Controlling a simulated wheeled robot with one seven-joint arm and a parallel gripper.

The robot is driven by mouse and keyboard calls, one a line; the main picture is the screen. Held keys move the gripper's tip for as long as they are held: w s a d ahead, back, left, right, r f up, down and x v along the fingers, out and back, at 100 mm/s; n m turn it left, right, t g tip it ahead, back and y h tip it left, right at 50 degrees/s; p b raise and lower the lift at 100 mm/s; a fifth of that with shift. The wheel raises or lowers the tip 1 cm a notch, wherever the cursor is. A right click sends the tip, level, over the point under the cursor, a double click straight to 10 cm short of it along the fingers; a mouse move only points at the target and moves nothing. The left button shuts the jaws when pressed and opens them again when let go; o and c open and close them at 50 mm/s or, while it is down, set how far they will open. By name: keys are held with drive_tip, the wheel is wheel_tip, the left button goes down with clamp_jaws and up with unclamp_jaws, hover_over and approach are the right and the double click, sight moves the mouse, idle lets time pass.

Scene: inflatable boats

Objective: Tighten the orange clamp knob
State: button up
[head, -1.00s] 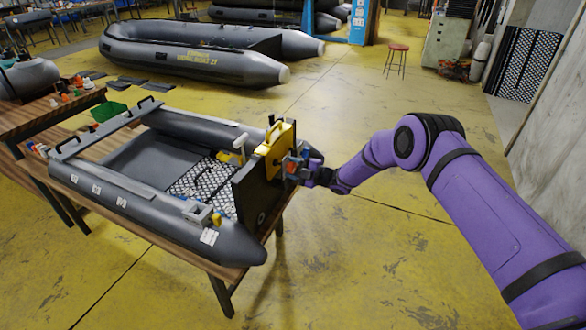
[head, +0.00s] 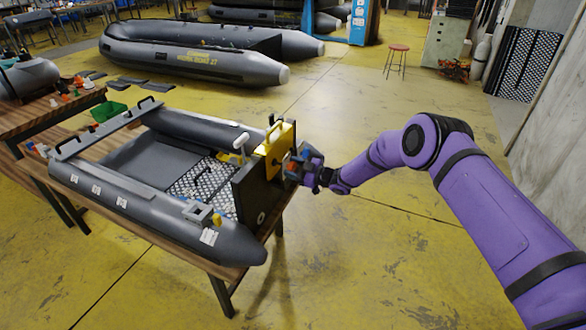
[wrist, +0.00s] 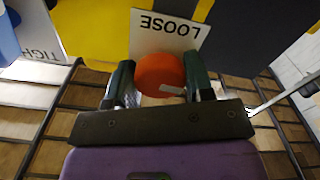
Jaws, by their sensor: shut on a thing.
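The orange clamp knob (wrist: 160,74) is round and sits between the two dark fingers of my gripper (wrist: 161,82) in the wrist view. A pale mark shows on its lower edge. In the head view my gripper (head: 300,168) is at the outer face of the boat's dark transom board (head: 252,187), beside the yellow clamp plate (head: 279,145), and mostly covers the knob. A white card reading LOOSE (wrist: 172,35), upside down in the wrist view, is just behind the knob. A card partly reading TIGHT (wrist: 38,70) is at the left.
The grey inflatable boat (head: 110,195) rests on a wooden table (head: 200,262). A green bin (head: 110,111) stands beyond it. A larger boat (head: 190,62) and a red stool (head: 398,48) are farther back. The yellow floor right of the table is open.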

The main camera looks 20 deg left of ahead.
drive_tip(key=m, duration=0.6)
drive_tip(key=shift+m, duration=0.8)
drive_tip(key=shift+f, duration=0.1)
drive_tip(key=m, duration=0.6)
drive_tip(key=o, duration=1.1)
drive_tip(key=s+d, duration=0.1)
drive_tip(key=d, duration=0.7)
